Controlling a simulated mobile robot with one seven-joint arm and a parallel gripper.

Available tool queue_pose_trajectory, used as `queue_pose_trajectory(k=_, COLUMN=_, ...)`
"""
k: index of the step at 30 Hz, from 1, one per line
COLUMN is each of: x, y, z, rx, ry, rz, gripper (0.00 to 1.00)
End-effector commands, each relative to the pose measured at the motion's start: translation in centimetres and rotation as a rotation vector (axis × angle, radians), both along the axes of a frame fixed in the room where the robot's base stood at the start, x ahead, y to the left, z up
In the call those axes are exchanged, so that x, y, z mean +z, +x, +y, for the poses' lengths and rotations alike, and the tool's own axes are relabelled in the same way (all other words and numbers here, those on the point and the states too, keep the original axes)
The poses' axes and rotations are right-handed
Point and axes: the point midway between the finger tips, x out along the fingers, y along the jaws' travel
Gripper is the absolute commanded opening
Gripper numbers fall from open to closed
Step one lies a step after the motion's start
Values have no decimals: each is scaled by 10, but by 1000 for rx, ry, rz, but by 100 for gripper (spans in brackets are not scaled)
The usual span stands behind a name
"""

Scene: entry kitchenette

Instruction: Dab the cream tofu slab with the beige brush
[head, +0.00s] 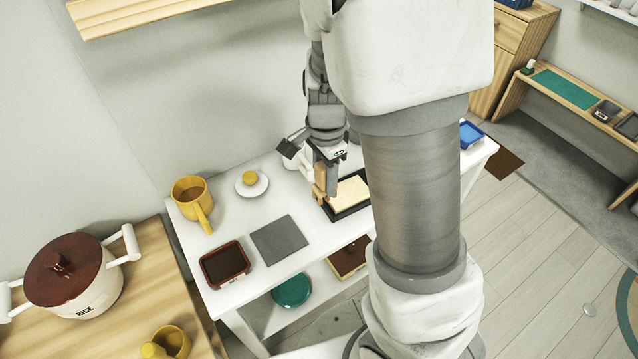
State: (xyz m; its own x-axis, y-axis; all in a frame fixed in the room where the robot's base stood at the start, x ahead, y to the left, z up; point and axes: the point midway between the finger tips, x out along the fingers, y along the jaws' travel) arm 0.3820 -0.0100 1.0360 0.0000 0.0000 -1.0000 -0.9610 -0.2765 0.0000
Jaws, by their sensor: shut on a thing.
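The cream tofu slab (350,193) lies in a black tray (343,213) on the white table, partly hidden behind my arm. My gripper (327,172) is over the left edge of the tray, shut on the beige brush (320,180). The brush hangs down at the slab's left end. I cannot tell whether its tip touches the slab.
On the white table (232,284) stand a yellow mug (189,190), a white dish with a yellow knob (251,183), a dark red tray with brown contents (224,264) and a grey mat (279,240). A rice pot (88,293) stands on the wooden counter at lower left.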

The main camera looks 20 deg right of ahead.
Motion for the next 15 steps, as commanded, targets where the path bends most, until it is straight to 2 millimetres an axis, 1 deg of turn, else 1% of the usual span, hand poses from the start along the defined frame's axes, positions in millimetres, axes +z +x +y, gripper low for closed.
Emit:
queue_pose_trajectory(k=5, x=0, y=0, z=1, rx=1, ry=0, rz=0, gripper=0)
queue_pose_trajectory(k=8, x=-1, y=1, z=11, rx=5, ry=-1, rz=0, gripper=0)
queue_pose_trajectory(k=11, x=-2, y=4, z=32, rx=9, ry=-4, rz=0, gripper=0)
queue_pose_trajectory(k=14, x=-5, y=4, z=67, rx=15, ry=-7, rz=0, gripper=0)
queue_pose_trajectory(k=15, x=-7, y=3, z=82, rx=14, ry=-8, rz=-1, gripper=0)
